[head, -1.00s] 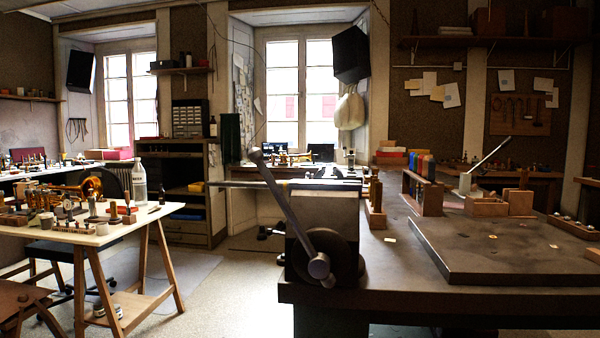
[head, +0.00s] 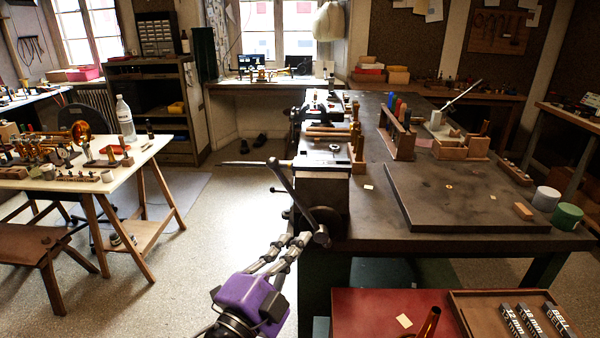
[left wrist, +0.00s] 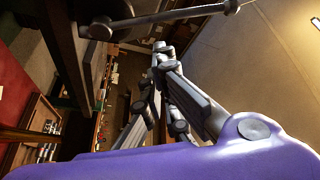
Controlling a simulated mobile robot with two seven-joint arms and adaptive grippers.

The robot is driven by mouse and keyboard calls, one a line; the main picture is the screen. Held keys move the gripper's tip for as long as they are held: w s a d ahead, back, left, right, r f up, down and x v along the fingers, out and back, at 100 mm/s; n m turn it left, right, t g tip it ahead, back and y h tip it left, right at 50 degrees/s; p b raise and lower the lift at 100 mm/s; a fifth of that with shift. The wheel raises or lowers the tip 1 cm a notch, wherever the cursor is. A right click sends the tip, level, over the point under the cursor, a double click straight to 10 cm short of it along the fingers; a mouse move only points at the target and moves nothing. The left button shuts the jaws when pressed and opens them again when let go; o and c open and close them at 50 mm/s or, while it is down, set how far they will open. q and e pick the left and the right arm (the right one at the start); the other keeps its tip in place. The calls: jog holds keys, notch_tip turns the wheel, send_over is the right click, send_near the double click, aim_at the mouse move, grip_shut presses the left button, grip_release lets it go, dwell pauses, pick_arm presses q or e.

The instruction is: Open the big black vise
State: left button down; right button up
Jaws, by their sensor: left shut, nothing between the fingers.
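The big black vise (head: 322,190) is mounted at the near left corner of the dark workbench. Its long handle bar (head: 283,180) slants from upper left down to a round hub at the lower right. The handle (left wrist: 175,16) also crosses the top of the left wrist view, with its hub at the left. My left gripper (head: 299,239), with its purple body, is shut and empty. Its fingertips are close to the lower part of the handle, left of the hub. In the left wrist view a gap shows between the fingertips (left wrist: 160,47) and the bar. The vise's jaws are partly unclear.
A flat dark board (head: 460,200) lies on the workbench (head: 375,215). A red-topped surface (head: 375,312) with a wooden tray (head: 470,310) stands at the near right. A white trestle table (head: 90,178) with brass parts is at the left. The floor between is clear.

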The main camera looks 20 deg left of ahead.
pick_arm(q)
notch_tip(320, 180, up, 5)
jog(key=m+h, duration=0.1)
jog(key=p, duration=0.2)
send_over(302, 206)
jog(key=s, duration=0.3)
jog(key=shift+s+d+r+t, duration=0.15)
jog(key=shift+d+r+t, duration=0.05)
jog(key=shift+d+t, duration=0.25)
pick_arm(e)
jog(key=shift+w+a+r, duration=0.1)
jog(key=shift+r, duration=0.5)
jog(key=shift+w+a+r, duration=0.1)
jog(key=shift+r, duration=0.5)
jog(key=shift+w+r, duration=0.1)
jog(key=shift+w, duration=0.05)
pick_arm(q)
jog(key=shift+f, duration=0.1)
pick_arm(e)
jog(key=shift+a, duration=0.1)
